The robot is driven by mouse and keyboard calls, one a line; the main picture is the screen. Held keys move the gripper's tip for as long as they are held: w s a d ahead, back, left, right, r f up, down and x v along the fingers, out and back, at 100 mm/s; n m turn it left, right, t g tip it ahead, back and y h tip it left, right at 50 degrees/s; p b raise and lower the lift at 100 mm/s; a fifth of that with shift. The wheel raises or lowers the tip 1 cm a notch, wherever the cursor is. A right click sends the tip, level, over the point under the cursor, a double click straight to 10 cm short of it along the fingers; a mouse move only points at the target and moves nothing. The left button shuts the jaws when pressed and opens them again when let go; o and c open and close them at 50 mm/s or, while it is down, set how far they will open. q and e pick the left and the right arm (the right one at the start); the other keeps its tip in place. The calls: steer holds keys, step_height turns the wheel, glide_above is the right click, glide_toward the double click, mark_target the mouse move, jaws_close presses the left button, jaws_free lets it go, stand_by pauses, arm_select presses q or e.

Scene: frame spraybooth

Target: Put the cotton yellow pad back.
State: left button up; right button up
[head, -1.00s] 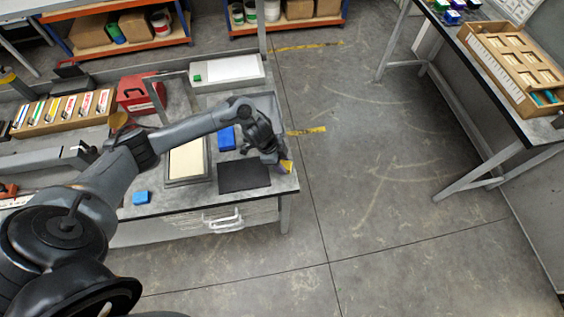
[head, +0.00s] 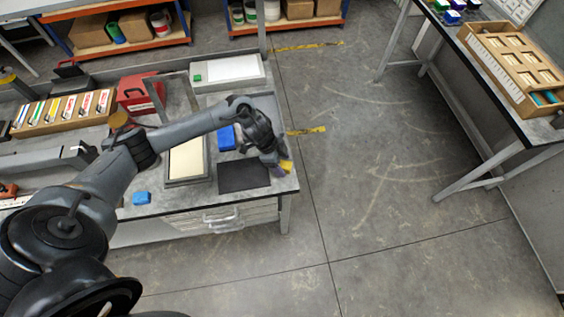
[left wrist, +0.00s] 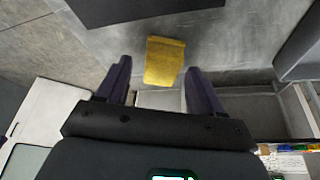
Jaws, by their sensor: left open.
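The yellow cotton pad (head: 287,166) lies at the right end of the grey workbench, beside the black mat. In the left wrist view the pad (left wrist: 164,61) is a yellow, roughly rectangular piece on the grey bench top. My left gripper (head: 279,169) is at the pad, at the bench's right edge, and partly hides it in the head view. In the left wrist view its two dark purple fingers (left wrist: 157,68) are spread apart, with the pad showing in the gap, apart from both fingers. My right gripper is not in view.
A black mat (head: 240,176) lies left of the pad. A tray with a cream panel (head: 187,160), a blue block (head: 226,138), and a smaller blue block (head: 141,198) are farther left. A white box (head: 228,70) stands behind. Open floor lies right of the bench.

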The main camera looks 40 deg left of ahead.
arm_select(q)
steer(key=v, duration=1.1)
steer(key=s+d+f+t, duration=0.15)
steer(key=d+t, duration=0.35)
steer(key=d, duration=1.2)
steer(key=s+a+n+g+y, duration=0.1)
steer(key=s+a+n, duration=0.1)
steer(key=s+n, duration=0.3)
steer(key=s+a+r+n+g+y, duration=0.1)
steer(key=s+n, duration=0.3)
steer(key=s, duration=0.8)
steer(key=shift+s+a+n+g+y+p, duration=0.15)
steer(key=shift+a+n+g+y+p, duration=0.35)
steer(key=shift+g+y, duration=0.3)
steer(key=shift+r, duration=0.1)
